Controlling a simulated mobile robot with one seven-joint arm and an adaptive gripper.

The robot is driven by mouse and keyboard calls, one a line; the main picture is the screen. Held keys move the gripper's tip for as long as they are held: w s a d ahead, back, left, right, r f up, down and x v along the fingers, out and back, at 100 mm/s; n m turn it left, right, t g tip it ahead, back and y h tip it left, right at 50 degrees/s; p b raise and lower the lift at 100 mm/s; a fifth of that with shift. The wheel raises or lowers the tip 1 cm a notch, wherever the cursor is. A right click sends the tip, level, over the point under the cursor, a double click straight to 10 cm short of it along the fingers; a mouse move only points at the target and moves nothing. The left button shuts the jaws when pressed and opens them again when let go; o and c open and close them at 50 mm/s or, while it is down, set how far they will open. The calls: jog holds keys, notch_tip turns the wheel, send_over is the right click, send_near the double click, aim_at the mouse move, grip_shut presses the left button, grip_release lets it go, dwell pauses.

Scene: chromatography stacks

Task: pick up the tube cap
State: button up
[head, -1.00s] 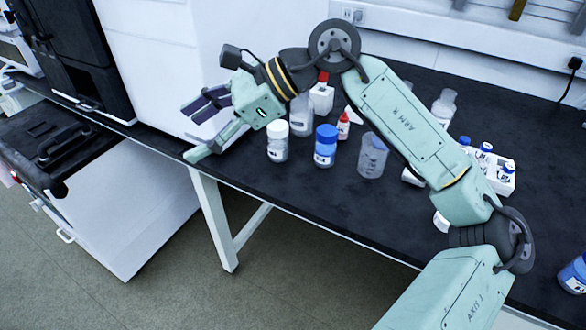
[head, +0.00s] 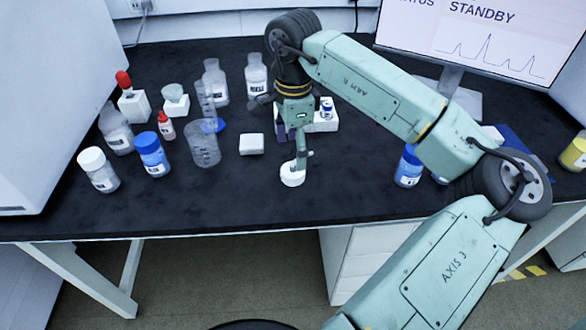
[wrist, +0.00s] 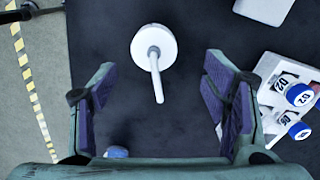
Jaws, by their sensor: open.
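I cannot single out a loose tube cap. Blue caps (wrist: 300,95) sit on labelled tubes in a white rack (wrist: 268,68) at the right of the wrist view. Another small blue top (wrist: 116,151) shows low, near the left finger, partly hidden by my gripper; I cannot tell its kind. In the head view my gripper (head: 293,150) is just in front of the rack (head: 325,124), beside a round white dish (head: 292,178) with a rod.
The black bench (head: 240,200) is mostly bare along its front edge. A white box (head: 251,144) stands left of my gripper, with several bottles and a clear beaker (head: 203,147) beyond. A blue-capped bottle (head: 408,168) is at right, before a monitor (head: 480,40).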

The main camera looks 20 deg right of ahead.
aim_at(294, 161)
jog(key=f, duration=0.1)
jog(key=f+p, duration=0.1)
jog(key=f, duration=0.1)
jog(key=f+p, duration=0.1)
jog(key=shift+s+a+f, duration=0.15)
jog(key=shift+s+f, duration=0.25)
jog(key=shift+f, duration=0.5)
jog(key=c, duration=1.3)
